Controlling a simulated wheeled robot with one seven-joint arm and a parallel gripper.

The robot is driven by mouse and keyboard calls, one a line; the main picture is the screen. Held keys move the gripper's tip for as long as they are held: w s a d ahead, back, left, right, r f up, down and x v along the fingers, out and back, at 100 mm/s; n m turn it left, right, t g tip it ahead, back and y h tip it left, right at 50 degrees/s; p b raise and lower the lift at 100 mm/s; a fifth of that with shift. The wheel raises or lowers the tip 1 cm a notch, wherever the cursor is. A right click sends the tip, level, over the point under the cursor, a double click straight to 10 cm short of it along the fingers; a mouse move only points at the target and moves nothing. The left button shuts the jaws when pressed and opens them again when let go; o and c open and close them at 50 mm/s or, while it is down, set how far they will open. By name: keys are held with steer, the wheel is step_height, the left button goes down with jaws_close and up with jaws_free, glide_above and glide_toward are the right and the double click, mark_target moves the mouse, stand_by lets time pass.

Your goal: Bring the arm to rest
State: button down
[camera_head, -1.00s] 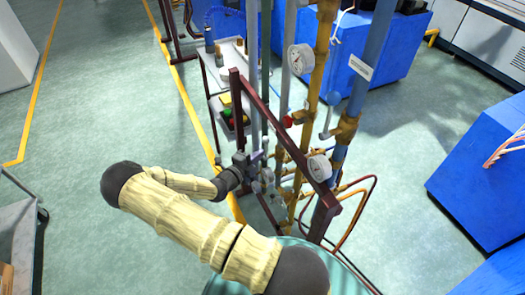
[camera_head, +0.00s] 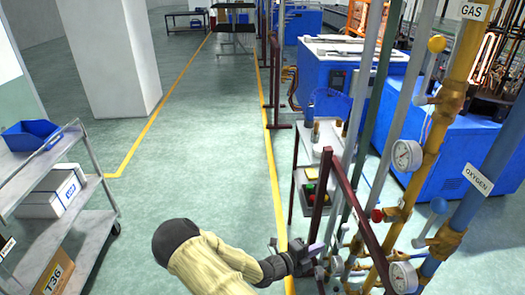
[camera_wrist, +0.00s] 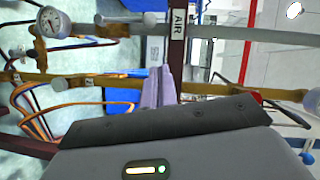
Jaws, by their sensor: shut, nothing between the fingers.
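My arm, in a cream padded sleeve with dark joints, enters at the bottom of the head view. My gripper (camera_head: 308,252) is at its end, beside the lower part of the dark red pipe frame (camera_head: 345,185). I cannot tell whether it touches the frame. In the wrist view my gripper (camera_wrist: 158,88) shows its grey fingers together and empty, with pipes behind them. The lower part of my arm is cut off by the picture edge.
Grey, yellow GAS (camera_head: 451,90) and blue OXYGEN pipes (camera_head: 490,190) with gauges (camera_head: 407,155) stand close on the right. A small bench (camera_head: 321,165) stands behind the frame. A shelf trolley (camera_head: 85,225) stands left. The floor between is clear.

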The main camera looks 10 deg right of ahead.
steer(key=s+a+r+m+g+y, duration=0.2)
steer(key=s+m+g+y, duration=0.25)
steer(key=m, duration=0.65)
steer(key=s+a+r+m+g+y, duration=0.1)
steer(key=s+a+m+g+y, duration=0.2)
steer(key=s+m, duration=0.5)
steer(key=a+r+m+t+y, duration=0.2)
steer(key=a+r+m+y, duration=0.2)
steer(key=r+m, duration=0.3)
steer(key=a+r+m+t+y, duration=0.3)
steer(key=r+m, duration=0.4)
steer(key=m, duration=0.9)
steer(key=shift+a+y, duration=0.85)
steer(key=shift+a, duration=0.4)
steer(key=shift+t, duration=0.25)
